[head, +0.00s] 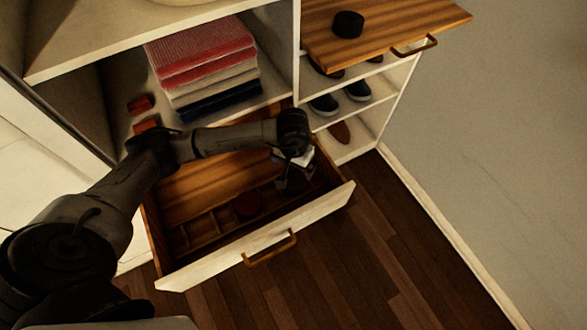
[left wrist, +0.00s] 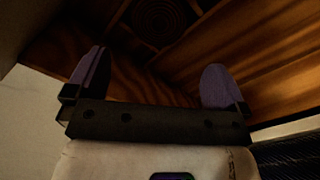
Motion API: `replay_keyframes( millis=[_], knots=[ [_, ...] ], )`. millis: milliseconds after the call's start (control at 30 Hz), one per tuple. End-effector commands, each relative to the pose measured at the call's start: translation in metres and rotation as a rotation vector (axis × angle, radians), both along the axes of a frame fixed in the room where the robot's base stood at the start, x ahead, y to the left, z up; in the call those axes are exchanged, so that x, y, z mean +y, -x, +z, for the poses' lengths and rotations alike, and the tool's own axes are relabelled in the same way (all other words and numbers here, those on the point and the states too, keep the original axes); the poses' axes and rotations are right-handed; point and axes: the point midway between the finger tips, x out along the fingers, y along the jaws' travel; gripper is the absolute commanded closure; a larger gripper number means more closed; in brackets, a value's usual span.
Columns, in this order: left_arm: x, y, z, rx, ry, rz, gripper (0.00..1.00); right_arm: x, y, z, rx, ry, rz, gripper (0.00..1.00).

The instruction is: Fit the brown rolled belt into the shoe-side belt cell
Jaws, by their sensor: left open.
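My left gripper (head: 294,180) is over the right part of the open drawer (head: 262,238), on the side near the shoes. It is open, and nothing shows between its fingers in the left wrist view (left wrist: 155,85). A round reddish-brown roll (head: 247,204) lies in a drawer cell left of the gripper. The left wrist view shows a dark brown rolled belt (left wrist: 160,20) with spiral rings, lying flat in a wooden cell beyond the fingertips and apart from them. I cannot tell if it is the same roll. The gripper partly hides the right-hand cells. My right gripper is not in view.
Folded towels (head: 205,70) sit on the shelf above the drawer. A black roll (head: 348,24) lies on the pulled-out wooden board (head: 400,22) at top right. Shoes (head: 357,91) stand on shelves at right. Empty-looking small cells (head: 200,228) are at the drawer's left.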

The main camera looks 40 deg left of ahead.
Motion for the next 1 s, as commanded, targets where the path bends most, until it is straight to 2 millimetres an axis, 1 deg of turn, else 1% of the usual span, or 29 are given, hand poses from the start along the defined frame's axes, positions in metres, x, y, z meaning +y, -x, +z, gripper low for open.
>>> replay_keyframes(
  millis=[33,100,233,867,933,1000],
  knots=[
    [0.0,0.0,0.007,-0.002,-0.001,-0.002,0.0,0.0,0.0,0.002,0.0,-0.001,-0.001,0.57],
    [0.0,0.0,0.012,-0.001,0.001,-0.002,0.0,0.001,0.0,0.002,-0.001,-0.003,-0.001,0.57],
    [0.0,0.0,0.017,0.0,0.0,-0.001,0.0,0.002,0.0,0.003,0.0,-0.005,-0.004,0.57],
    [0.0,0.0,0.019,0.0,0.001,-0.001,0.0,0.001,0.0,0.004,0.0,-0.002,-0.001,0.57],
    [0.0,0.0,0.024,0.0,0.001,-0.001,0.0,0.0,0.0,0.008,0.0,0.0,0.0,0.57],
    [0.0,0.0,0.035,0.0,0.001,-0.001,0.0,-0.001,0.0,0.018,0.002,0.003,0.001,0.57]
  ],
)
